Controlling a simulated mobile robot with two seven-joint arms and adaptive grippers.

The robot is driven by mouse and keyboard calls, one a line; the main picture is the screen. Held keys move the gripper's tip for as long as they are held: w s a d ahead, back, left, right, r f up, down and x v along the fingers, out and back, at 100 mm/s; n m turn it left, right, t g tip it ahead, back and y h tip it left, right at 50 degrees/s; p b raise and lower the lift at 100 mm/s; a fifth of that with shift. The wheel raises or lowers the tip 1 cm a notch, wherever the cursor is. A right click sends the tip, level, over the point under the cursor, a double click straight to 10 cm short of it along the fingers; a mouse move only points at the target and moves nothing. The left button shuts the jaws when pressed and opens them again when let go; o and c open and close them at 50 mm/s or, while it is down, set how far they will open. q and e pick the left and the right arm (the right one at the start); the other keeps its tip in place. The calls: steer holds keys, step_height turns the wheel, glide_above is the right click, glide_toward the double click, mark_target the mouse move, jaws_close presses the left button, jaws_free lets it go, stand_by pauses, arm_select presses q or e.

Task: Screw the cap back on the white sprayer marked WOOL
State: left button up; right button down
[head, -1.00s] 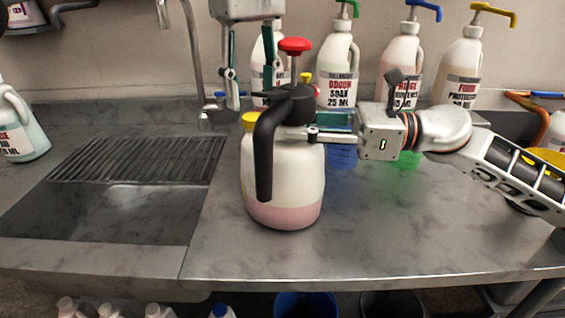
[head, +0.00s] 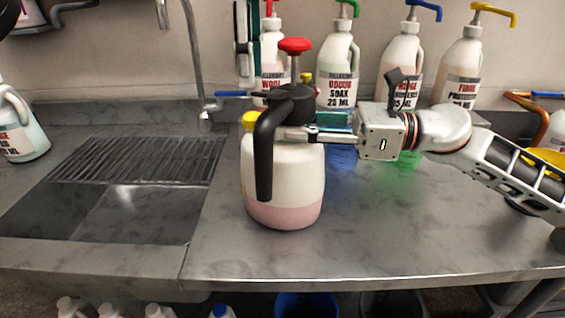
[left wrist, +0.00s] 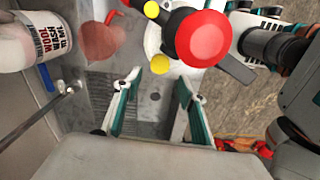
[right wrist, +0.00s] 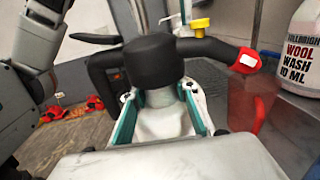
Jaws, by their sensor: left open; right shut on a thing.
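The white sprayer (head: 283,172) stands upright on the bench with pink liquid in its lower part. No WOOL mark shows on its visible side. A black pump head (head: 290,103) with a curved black handle and a red knob (head: 295,45) is at its top; I cannot tell whether it is screwed tight. A yellow cap (head: 250,120) shows at its left shoulder. My right gripper (right wrist: 160,95) is shut around the white neck under the black head. My left gripper (head: 247,50) is open and empty, above and behind the sprayer; in its wrist view the red knob (left wrist: 200,38) lies beyond the fingers.
Pump jugs stand along the back wall, including a WOOL jug (head: 271,55) and an ODOUR SOAK jug (head: 338,65). A sink (head: 120,205) and tap (head: 203,110) are at left. Another jug (head: 20,130) stands at far left. The bench front (head: 400,230) is clear.

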mark_target(254, 116)
arm_select(q)
steer(key=shift+r+n, duration=0.2)
steer(key=shift+n, duration=0.3)
steer(key=shift+f, duration=4)
steer(key=c, duration=1.2)
steer(key=shift+o, duration=0.2)
steer(key=m, duration=0.4)
steer(key=shift+m, duration=0.4)
steer(key=m, duration=0.5)
